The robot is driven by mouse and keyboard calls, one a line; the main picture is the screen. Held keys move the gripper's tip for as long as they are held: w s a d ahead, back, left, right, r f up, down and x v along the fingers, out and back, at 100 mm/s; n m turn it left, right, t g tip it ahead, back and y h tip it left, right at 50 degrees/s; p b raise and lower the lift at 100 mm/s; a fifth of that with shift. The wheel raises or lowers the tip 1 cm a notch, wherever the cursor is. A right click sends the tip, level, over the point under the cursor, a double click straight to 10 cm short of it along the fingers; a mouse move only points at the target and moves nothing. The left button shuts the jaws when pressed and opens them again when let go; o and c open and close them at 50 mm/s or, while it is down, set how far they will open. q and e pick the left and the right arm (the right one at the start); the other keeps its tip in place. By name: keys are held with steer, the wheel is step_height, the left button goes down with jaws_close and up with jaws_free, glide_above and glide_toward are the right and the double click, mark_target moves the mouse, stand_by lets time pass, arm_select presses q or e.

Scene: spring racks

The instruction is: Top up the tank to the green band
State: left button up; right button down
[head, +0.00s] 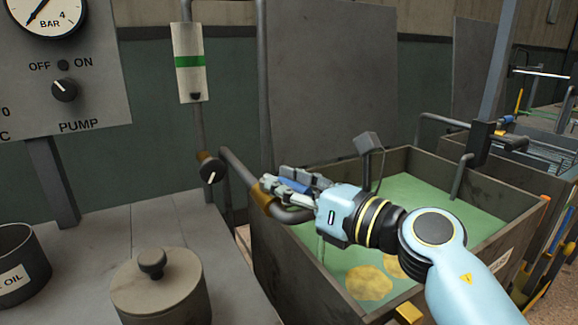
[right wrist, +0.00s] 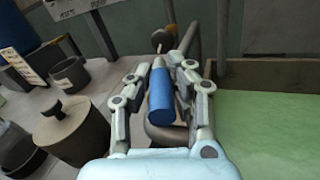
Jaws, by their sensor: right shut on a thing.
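The tank (head: 265,250) is an open rusty box holding pale green liquid (head: 420,195); yellowish patches show in it. A level gauge (head: 190,85) on the wall pipe has a green band (head: 189,61); a dark marker (head: 195,96) sits near its bottom, below the band. My right gripper (head: 287,185) is at the bent pipe (head: 245,175) over the tank's left edge. It is shut on a blue handle (head: 297,185), which also shows between its fingers in the right wrist view (right wrist: 160,100). A pale streak shows below the pipe's end. My left gripper is out of view.
A pump panel (head: 75,90) with a knob (head: 64,89) stands at the left. A black valve knob (head: 211,170) is on the wall pipe. A lidded pot (head: 160,290) and an oil tin (head: 22,265) stand on the bench. Another pipe (head: 460,175) reaches into the tank's back.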

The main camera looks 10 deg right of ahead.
steer(key=shift+s+a+m+t+h+p, duration=0.15)
steer(key=shift+m+t+h+p, duration=0.3)
steer(key=shift+h, duration=0.25)
steer(key=c, duration=1.2)
jaws_free()
steer(key=shift+o, duration=0.2)
steer(key=v, duration=1.2)
